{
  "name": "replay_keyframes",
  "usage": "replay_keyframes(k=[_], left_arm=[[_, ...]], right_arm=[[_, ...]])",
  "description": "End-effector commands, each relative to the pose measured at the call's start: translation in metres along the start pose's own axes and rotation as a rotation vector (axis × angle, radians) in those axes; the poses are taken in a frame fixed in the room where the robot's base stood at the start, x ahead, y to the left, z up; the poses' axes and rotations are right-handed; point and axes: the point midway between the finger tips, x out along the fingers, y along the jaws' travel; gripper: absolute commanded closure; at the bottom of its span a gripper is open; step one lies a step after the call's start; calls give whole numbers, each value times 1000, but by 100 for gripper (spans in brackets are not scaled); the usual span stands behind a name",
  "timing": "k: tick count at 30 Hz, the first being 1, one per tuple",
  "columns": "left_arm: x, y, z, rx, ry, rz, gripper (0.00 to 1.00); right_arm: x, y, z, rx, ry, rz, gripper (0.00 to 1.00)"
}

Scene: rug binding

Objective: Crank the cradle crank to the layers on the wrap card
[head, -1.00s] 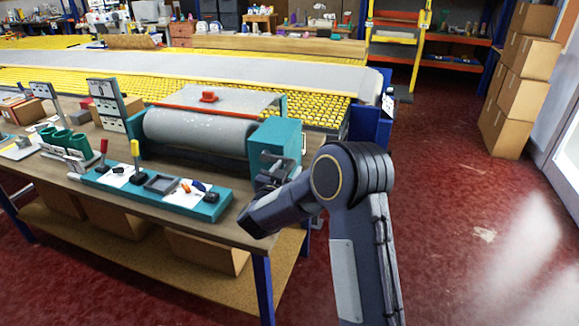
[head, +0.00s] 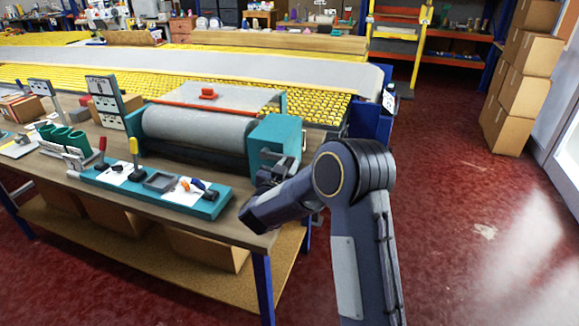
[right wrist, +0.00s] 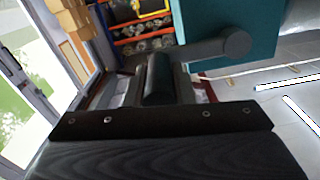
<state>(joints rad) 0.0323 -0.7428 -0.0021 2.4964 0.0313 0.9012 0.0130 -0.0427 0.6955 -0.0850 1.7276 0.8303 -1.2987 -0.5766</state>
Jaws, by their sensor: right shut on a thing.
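The cradle has a grey roller (head: 200,132) between teal ends. Its right teal end box (head: 274,140) stands at the bench's right end. The crank shows in the right wrist view: a round hub (right wrist: 237,43) beside the teal box, a grey arm (right wrist: 203,50) and a dark upright handle (right wrist: 158,78). My right gripper (head: 275,172) is at the box's outer side, shut on the crank handle, and it covers most of the crank in the head view. A grey stand with white cards (head: 106,101) is behind the cradle's left; its print is too small to read. My left gripper is out of view.
A teal tray (head: 207,208) with small tools lies in front of the cradle on the wooden bench (head: 120,196). The red floor (head: 455,200) to the right is clear.

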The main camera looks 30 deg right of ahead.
Motion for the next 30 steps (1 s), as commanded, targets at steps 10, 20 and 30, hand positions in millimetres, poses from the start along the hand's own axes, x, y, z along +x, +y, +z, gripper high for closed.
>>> replay_keyframes(k=[10, 20, 30], left_arm=[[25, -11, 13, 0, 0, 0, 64], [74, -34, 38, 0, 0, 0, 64], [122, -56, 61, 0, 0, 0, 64]], right_arm=[[0, 3, 15, 115, 2, 1, 100], [0, 2, 44, 398, 3, 0, 100], [0, -8, 70, 721, 2, 2, 100]])
